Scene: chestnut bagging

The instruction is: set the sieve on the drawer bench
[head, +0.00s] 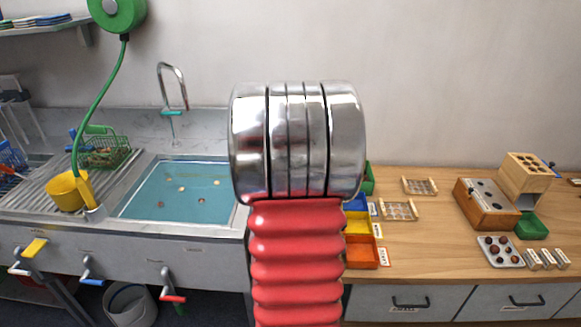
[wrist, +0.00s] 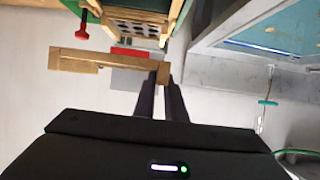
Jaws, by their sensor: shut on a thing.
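In the wrist view my gripper (wrist: 162,84) has its two dark fingers close together, with their tips at the end of a pale wooden bar (wrist: 100,62). The bar seems to be part of the sieve, seen edge-on; I cannot make out its mesh. A grey and red piece shows just behind it. The jaws are shut on it. In the head view my arm hides the gripper and whatever it holds. The drawer bench (head: 445,238) has a wooden top and grey drawers and stands at the right.
On the bench are two small wooden racks (head: 419,186), a wooden box with a metal plate (head: 487,204), a holed wooden block (head: 527,178), a green tray (head: 532,228) and coloured bins (head: 361,252). A water-filled sink (head: 175,190) is left. The bench's middle is clear.

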